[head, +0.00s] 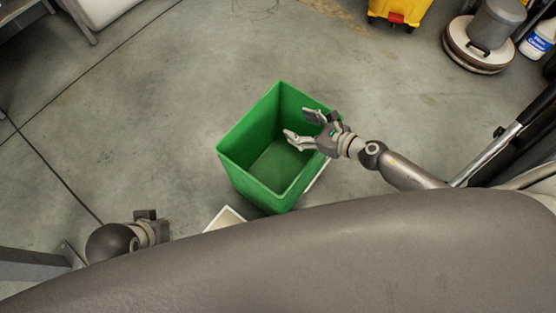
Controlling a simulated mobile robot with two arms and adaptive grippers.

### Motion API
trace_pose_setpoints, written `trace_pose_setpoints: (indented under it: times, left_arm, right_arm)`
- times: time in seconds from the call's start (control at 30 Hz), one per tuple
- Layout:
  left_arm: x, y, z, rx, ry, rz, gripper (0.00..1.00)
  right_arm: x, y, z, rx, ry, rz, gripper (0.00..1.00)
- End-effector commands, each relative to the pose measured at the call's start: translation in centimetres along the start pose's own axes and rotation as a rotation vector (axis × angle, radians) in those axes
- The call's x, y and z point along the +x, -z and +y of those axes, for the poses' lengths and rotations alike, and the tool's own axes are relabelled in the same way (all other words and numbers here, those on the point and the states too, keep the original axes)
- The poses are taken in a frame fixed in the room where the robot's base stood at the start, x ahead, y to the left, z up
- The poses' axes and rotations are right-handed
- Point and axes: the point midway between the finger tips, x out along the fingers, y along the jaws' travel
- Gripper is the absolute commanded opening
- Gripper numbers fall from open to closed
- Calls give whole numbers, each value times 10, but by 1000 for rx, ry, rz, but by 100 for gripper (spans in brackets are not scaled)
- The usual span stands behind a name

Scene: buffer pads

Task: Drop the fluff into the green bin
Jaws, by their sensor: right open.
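The green bin (243,180) stands upright on the concrete floor in the middle of the head view, its open top facing up. I see only its bare inside floor and walls; no fluff shows in it. My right gripper (299,126) is over the bin's right part, open, with its fingers pointing left and nothing visible between them. My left gripper (148,217) is low at the left, apart from the bin; its fingers are too unclear to judge. No fluff is visible anywhere in the view.
A white tray-like object (224,218) lies partly hidden beside the bin's lower left. A floor machine (478,45), a yellow bucket (398,12) and a white bottle (538,38) stand at the top right. The floor left of the bin is clear.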

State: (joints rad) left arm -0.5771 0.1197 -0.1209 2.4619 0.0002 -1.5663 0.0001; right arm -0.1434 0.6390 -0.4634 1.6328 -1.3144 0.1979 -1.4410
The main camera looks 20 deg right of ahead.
Motion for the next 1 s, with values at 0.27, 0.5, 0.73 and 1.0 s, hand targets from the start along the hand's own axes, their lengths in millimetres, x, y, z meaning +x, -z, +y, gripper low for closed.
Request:
trace_pose_setpoints:
  times: [0.27, 0.5, 0.73, 1.0]
  left_arm:
    - [0, 0, 0, 0, 0, -1, 0]
    - [0, 0, 0, 0, 0, -1, 0]
    - [0, 0, 0, 0, 0, -1, 0]
    - [0, 0, 0, 0, 0, -1, 0]
  right_arm:
    - [-50, 2, 1, 2, -1, 3, 67]
    - [-80, 1, 1, 3, -1, 2, 67]
    - [-92, 0, 0, 1, 0, 0, 67]
    - [-93, 0, 0, 0, -1, 0, 67]
